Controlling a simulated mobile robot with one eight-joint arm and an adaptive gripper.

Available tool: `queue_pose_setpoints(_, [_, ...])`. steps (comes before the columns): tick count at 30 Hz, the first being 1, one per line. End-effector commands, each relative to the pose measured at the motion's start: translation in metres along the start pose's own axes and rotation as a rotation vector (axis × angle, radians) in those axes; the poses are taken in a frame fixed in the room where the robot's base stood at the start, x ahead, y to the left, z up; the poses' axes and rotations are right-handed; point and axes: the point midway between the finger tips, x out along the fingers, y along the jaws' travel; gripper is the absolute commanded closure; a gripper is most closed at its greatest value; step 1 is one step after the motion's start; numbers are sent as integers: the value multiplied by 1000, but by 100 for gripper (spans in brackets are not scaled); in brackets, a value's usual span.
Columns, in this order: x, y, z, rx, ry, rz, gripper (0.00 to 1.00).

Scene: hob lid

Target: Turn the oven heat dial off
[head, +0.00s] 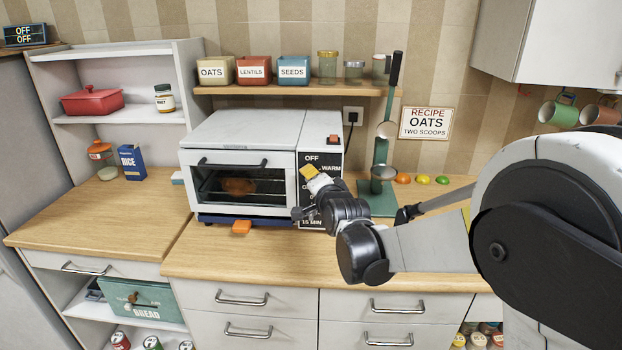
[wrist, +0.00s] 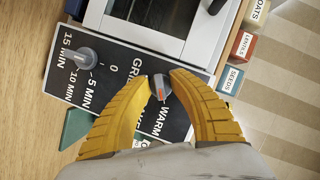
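The white oven (head: 240,160) stands on the counter with its door closed, and a brown item shows behind the glass. Its dark dial panel (wrist: 120,83) fills the middle of the wrist view. The grey heat dial (wrist: 160,88), with a red mark, sits between the yellow fingertips of my gripper (wrist: 158,77), by the words GRILL and WARM. I cannot tell whether both fingers touch it. In the head view my gripper (head: 310,172) is at the panel's upper part, below OFF, and my arm hides the dials.
A shelf (head: 290,89) above the oven holds labelled boxes and jars. A utensil stand (head: 378,198) and coloured round items (head: 422,179) are to the right. An orange piece (head: 241,227) is at the oven's front. The counter front is clear.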

Motion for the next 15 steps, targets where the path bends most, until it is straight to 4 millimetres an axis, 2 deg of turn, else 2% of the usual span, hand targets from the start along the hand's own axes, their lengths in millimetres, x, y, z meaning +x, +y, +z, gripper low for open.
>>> queue_pose_setpoints(15, [0, -1, 0, -22, 0, 8, 100])
